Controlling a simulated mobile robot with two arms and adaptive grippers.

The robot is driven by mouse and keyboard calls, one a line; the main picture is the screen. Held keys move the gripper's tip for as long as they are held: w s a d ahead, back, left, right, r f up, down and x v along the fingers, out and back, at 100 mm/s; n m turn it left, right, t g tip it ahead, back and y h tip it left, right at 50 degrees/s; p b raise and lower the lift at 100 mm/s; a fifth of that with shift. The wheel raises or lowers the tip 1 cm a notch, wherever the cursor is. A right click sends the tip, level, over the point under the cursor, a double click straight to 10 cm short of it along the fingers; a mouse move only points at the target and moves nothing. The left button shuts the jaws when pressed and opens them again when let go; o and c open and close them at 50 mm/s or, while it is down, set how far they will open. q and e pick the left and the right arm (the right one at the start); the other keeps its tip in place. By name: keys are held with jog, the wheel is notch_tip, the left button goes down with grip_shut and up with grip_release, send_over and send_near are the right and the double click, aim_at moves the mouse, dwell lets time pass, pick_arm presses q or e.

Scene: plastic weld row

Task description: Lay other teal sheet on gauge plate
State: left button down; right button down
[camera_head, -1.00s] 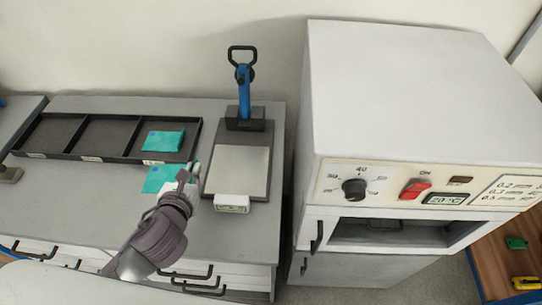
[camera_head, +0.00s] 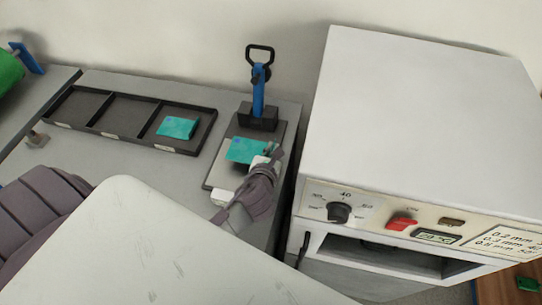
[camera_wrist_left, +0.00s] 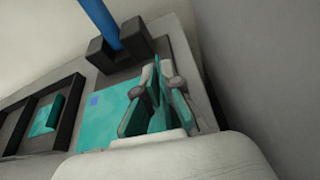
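One teal sheet (camera_head: 245,149) with a blue mark is over the gauge plate (camera_head: 219,177), in front of the blue-handled post; it also shows in the left wrist view (camera_wrist_left: 104,112). I cannot tell whether it touches the plate. My left gripper (camera_head: 270,152) is at its right edge. In the left wrist view its fingers (camera_wrist_left: 157,85) close around an upright teal part of this sheet. Another teal sheet (camera_head: 178,127) lies in the tray's right compartment, with a raised tab in the wrist view (camera_wrist_left: 46,118). My right gripper is not in view.
The dark tray (camera_head: 128,98) has two empty compartments at left. A blue-handled post (camera_head: 258,95) stands at the plate's back. A white oven cabinet (camera_head: 420,110) rises close on the right. A small white block (camera_head: 221,197) is at the plate's front.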

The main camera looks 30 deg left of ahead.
pick_arm(q)
notch_tip(320, 180, down, 4)
jog(key=shift+r+b, duration=0.25)
jog(key=shift+b, duration=0.15)
jog(key=shift+f, duration=0.1)
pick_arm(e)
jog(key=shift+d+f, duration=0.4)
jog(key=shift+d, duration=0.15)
pick_arm(q)
jog(key=shift+f, duration=0.1)
jog(key=c, duration=1.3)
grip_release()
jog(key=v, duration=1.2)
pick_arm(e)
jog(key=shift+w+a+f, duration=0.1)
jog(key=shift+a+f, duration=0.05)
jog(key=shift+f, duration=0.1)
